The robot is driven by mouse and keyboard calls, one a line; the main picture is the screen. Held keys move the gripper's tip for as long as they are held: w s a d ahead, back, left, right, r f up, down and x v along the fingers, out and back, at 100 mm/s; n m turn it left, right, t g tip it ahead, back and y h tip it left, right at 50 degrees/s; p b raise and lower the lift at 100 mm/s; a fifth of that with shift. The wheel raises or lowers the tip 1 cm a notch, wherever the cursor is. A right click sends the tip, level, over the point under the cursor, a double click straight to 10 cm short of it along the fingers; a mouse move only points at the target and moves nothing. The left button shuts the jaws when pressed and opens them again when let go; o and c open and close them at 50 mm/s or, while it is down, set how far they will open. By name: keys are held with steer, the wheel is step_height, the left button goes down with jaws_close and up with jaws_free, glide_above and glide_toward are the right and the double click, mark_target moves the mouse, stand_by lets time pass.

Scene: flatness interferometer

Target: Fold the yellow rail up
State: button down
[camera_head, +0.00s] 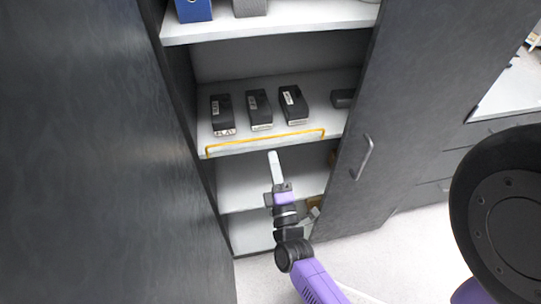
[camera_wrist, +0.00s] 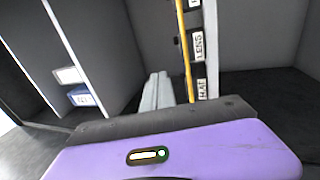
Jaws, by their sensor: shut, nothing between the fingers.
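The yellow rail (camera_head: 265,141) is a thin bar with short bent ends, running along the front edge of the middle shelf (camera_head: 285,146). It sits low, in front of the black boxes. In the wrist view the rail (camera_wrist: 185,50) runs nearly vertically, just right of my fingers. My gripper (camera_head: 273,155) is shut and empty, its pale fingers pointing at the shelf just below the rail's middle. The fingers also show in the wrist view (camera_wrist: 157,88), close beside the rail; whether they touch it I cannot tell.
Black labelled boxes (camera_head: 260,108) stand on the middle shelf behind the rail, with another dark item (camera_head: 343,98) at right. A blue binder (camera_head: 194,10) is on the shelf above. Dark cabinet doors flank the opening; the right one has a handle (camera_head: 363,157). Lower shelves (camera_head: 245,190) are mostly clear.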

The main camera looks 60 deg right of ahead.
steer(key=shift+s+a+r+b, duration=0.2)
steer(key=shift+s+a+r, duration=0.1)
steer(key=shift+s+a, duration=0.65)
steer(key=shift+s+a+r+b, duration=0.25)
steer(key=shift+s+a, duration=0.45)
steer(key=shift+a, duration=0.45)
